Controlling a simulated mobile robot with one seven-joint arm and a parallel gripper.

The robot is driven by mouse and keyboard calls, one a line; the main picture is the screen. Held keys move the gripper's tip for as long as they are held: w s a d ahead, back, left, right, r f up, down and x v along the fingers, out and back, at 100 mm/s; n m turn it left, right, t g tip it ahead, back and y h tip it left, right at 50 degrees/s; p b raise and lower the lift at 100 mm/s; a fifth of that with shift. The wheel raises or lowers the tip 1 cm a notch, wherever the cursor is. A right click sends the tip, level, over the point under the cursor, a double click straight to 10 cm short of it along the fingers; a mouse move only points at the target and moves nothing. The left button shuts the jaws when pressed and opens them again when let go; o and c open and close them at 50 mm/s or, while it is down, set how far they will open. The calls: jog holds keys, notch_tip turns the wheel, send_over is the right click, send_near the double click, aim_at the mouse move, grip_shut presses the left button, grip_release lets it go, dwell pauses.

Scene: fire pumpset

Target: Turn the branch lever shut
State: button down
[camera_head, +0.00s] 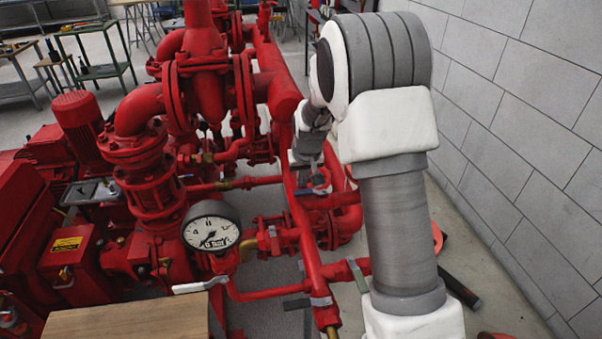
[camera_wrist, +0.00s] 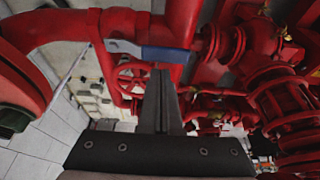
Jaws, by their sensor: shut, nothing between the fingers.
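A lever with a blue grip (camera_wrist: 165,54) and a bare grey metal end (camera_wrist: 123,46) lies across a red pipe in the wrist view. It runs roughly crosswise in that picture. My gripper (camera_wrist: 160,76) points toward it with its fingers together and empty. The fingertips appear just below the blue grip; I cannot tell whether they touch it. In the head view my arm covers much of the right side, and a small bluish part (camera_head: 320,189) shows beside the red pipe near my wrist. The fingertips are not clear there.
Red pumps and pipes fill the left and middle. A pressure gauge (camera_head: 212,232) stands in front, with a silver lever (camera_head: 201,286) below it. A grey lever (camera_head: 356,275) sits on a lower pipe. A block wall (camera_head: 520,90) bounds the right. A red handwheel (camera_wrist: 135,78) is near my fingers.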

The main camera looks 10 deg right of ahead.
jog(key=shift+s, duration=0.35)
